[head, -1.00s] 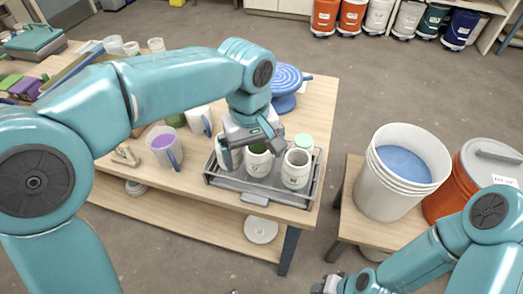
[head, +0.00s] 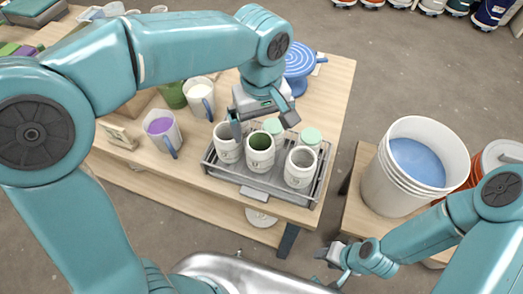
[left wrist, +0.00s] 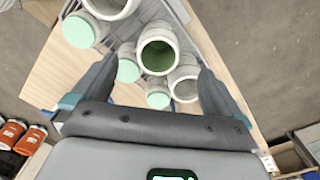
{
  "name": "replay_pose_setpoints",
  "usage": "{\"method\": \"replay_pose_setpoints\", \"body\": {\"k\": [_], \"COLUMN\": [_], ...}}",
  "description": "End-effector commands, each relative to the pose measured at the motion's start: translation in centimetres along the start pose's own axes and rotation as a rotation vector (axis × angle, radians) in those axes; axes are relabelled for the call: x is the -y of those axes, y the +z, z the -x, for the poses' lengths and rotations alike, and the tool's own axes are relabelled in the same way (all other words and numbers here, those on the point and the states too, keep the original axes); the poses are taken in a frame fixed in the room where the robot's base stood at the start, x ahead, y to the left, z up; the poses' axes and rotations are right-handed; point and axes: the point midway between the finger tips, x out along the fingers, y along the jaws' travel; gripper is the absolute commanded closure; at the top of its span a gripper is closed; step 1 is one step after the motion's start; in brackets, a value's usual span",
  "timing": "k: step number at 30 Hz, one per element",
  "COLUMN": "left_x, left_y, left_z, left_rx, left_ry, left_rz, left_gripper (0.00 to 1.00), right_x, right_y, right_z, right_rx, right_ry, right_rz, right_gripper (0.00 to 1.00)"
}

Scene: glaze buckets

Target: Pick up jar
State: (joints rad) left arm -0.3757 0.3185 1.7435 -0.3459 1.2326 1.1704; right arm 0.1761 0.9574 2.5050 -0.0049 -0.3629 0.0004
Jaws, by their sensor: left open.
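Three open pale jars stand along the front of the grey tray (head: 246,193): a left jar (head: 227,143), a middle jar (head: 260,156) with a green inside, and a right jar (head: 300,168). Behind them are jars with mint-green lids (head: 273,126) (head: 311,136). My left gripper (head: 263,121) is open and empty, above and just behind the middle jar. In the left wrist view the green-inside jar (left wrist: 172,35) lies between and beyond the spread fingers (left wrist: 155,72); no contact shows. My right gripper (head: 334,259) is low at the front, its jaw gap unclear.
A mug with purple contents (head: 160,126), a white mug (head: 199,90) and a green cup (head: 171,96) stand left of the tray. A blue banding wheel (head: 298,62) is behind it. A white bucket with blue glaze (head: 392,184) stands on a low bench at right.

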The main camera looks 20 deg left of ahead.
Motion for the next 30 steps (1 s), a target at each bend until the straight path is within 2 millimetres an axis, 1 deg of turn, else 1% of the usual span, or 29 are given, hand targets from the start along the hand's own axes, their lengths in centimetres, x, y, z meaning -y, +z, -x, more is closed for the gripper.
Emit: {"method": "replay_pose_setpoints", "body": {"k": [1,6,9,14,19,21,24,30], "left_x": [0.2,0.2,0.1,0.0,-0.1,-0.1,-0.2,-0.3], "left_y": [0.1,0.1,0.1,-0.1,-0.7,-0.8,-0.8,-0.8], "left_z": [-1.4,-4.9,-6.1,-7.1,-9.8,-10.9,-11.7,-11.8], "left_rx": [0.004,0.003,0.002,0.002,0.005,0.003,0.002,0.001], "left_ry": [-0.005,-0.004,-0.002,-0.002,-0.004,-0.003,-0.001,0.001], "left_rz": [0.001,0.000,0.001,0.001,0.000,0.000,0.001,0.000], "left_gripper": [0.00,0.00,0.00,0.00,0.00,0.00,0.00,0.00], "right_x": [-0.1,-0.1,-0.1,0.0,0.2,0.2,0.2,0.2], "right_y": [0.0,0.0,0.0,0.0,0.0,0.0,0.0,0.0], "right_z": [-0.1,-0.1,-0.1,0.0,0.6,0.6,0.6,0.6], "right_rx": [0.000,0.000,0.000,0.000,0.000,0.000,0.000,0.000], "right_ry": [0.000,0.000,0.000,0.000,0.000,0.000,0.000,0.000], "right_rz": [0.000,0.000,0.000,0.000,0.000,0.000,0.000,0.000], "right_gripper": [0.56,0.56,0.56,0.56,0.56,0.56,0.56,0.56]}}
